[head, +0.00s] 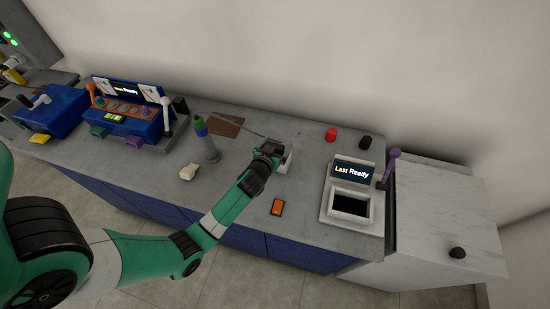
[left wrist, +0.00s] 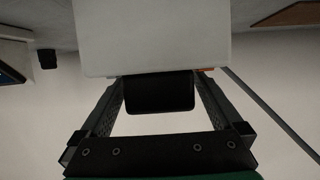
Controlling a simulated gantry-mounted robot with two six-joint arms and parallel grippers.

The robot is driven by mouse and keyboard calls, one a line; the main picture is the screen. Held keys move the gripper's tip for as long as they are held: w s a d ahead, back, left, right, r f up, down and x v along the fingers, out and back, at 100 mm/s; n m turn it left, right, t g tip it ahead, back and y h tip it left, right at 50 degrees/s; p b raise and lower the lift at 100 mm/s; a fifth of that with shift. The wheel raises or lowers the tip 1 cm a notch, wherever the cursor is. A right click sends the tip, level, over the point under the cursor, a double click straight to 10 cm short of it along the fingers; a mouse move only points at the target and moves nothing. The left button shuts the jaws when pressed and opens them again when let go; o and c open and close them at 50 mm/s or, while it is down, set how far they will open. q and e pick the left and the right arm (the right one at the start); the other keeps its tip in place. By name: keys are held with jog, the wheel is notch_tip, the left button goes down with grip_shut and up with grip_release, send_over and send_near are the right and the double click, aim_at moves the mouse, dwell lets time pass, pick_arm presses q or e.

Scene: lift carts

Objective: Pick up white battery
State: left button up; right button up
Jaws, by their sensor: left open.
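My left gripper (head: 268,151) is over the middle of the counter, and its open fingers also show in the left wrist view (left wrist: 160,88). A white block with a black end, which looks like the white battery (head: 288,160), is right at the gripper, partly hidden by it in the head view. In the left wrist view the white block (left wrist: 152,38) fills the top middle, and its black end (left wrist: 160,93) lies between the two fingers. Whether the fingers touch it I cannot tell. My right gripper is not in view.
On the grey counter (head: 240,215) lie an orange block (head: 277,206) and a small whitish block (head: 189,172). A grey post with a green top (head: 208,142) stands left of the gripper. A white device (head: 352,203) with a screen stands right. A blue console (head: 125,118) is left.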

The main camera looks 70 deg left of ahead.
pick_arm(q)
jog(key=shift+w+a+f, duration=0.2)
jog(key=shift+w+a, duration=0.15)
grip_shut()
jog(key=shift+r, duration=0.15)
